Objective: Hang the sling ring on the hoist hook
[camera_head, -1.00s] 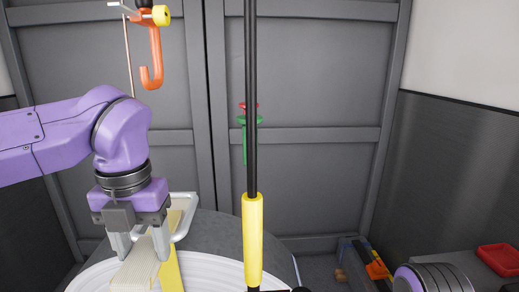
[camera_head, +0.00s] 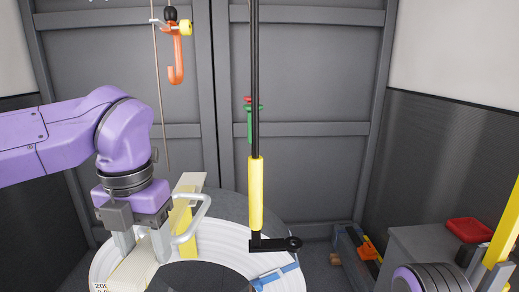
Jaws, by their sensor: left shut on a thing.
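The orange hoist hook (camera_head: 178,62) hangs at the upper left in front of the grey doors, with a yellow knob above it. My left gripper (camera_head: 145,252) is pointed down at the lower left, well below the hook. It is shut on a cream sling strap (camera_head: 133,272), whose printed label shows only in part. A pale grey metal ring (camera_head: 200,217) sits just right of the fingers, beside a yellow strip. It is apart from the hook.
A black pole with a yellow grip (camera_head: 256,195) stands upright in the middle, right of the hook. A white round rim (camera_head: 232,237) lies under the sling. A red tray (camera_head: 468,230) sits on a grey cabinet at the right. A yellow bar (camera_head: 507,225) stands at the right edge.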

